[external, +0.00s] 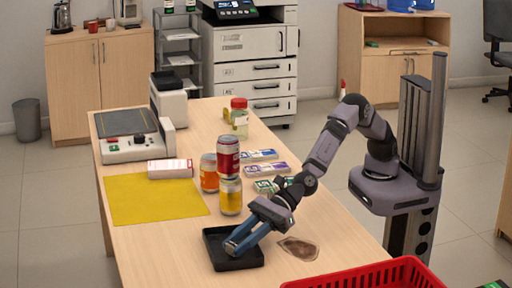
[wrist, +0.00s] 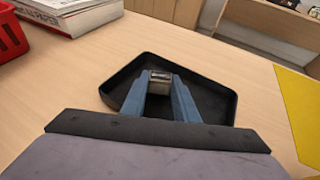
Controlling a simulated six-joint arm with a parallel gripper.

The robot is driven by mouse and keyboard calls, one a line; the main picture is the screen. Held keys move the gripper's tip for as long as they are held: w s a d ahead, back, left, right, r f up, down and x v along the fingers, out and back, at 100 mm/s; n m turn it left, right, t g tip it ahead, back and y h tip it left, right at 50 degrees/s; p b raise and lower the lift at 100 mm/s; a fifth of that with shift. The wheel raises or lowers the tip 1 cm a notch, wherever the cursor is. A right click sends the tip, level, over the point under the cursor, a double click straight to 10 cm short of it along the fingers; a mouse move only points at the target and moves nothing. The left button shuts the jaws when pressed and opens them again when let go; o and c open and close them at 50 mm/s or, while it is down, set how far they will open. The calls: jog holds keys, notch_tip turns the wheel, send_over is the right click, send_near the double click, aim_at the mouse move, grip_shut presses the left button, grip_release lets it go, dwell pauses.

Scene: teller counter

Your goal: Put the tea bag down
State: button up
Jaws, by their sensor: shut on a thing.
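My gripper (external: 232,246) reaches down into a black tray (external: 251,262) at the front of the counter. In the wrist view my gripper (wrist: 160,88) has its blue fingers shut on a small greyish thing with a dark top, which I take to be the tea bag (wrist: 159,78). It is held over or in the tray (wrist: 215,97), within its walls; I cannot tell whether it touches the tray floor. In the external view the fingers hide it.
A brown flat packet (external: 299,248) lies right of the tray. Stacked cans (external: 229,175), an orange can (external: 209,174) and banknote bundles stand behind. A yellow mat (external: 155,200) lies left. A red basket (external: 375,277) is at the front right.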

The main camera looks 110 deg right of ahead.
jog(key=shift+f, duration=0.3)
jog(key=o, duration=1)
jog(key=shift+f, duration=0.1)
jog(key=shift+r, duration=0.2)
jog(key=shift+b+v, duration=0.85)
jog(key=shift+v, duration=5.15)
jog(key=shift+d+f, duration=0.1)
jog(key=shift+f, duration=0.05)
